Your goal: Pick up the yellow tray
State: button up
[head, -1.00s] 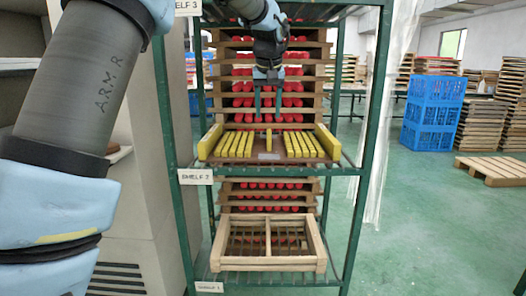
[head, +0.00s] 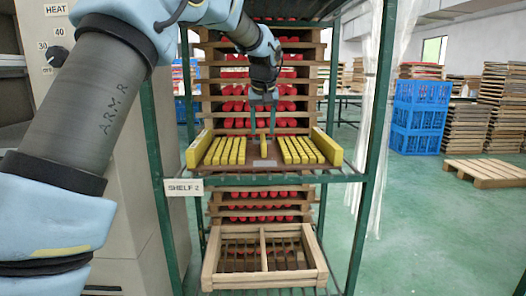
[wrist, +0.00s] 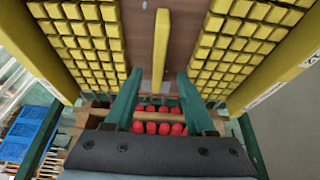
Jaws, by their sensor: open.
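The yellow tray (head: 327,146) rests on the middle shelf of the green rack, labelled SHELF 2. It has yellow side walls, rows of yellow blocks on a brown base, and an upright yellow bar (head: 263,145) in the middle. My gripper (head: 262,130) is open and points down above the tray, over the middle bar. In the wrist view, the tray's yellow bar (wrist: 161,50) lines up with the gap between my two teal fingers (wrist: 159,76). The fingers hold nothing. I cannot tell whether the bar's top is level with the fingertips.
Green rack posts (head: 368,140) stand on both sides of the tray. A wooden tray (head: 264,289) sits on the shelf below. Stacked trays with red pieces (head: 235,106) stand behind. Blue crates (head: 418,118) and a pallet (head: 485,172) stand on the right, with open floor around.

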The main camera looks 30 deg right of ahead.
aim_at(263, 138)
jog(key=x, duration=0.5)
jog(key=shift+d, duration=0.1)
grip_shut()
dwell(1.2)
jog(key=shift+r, duration=0.2)
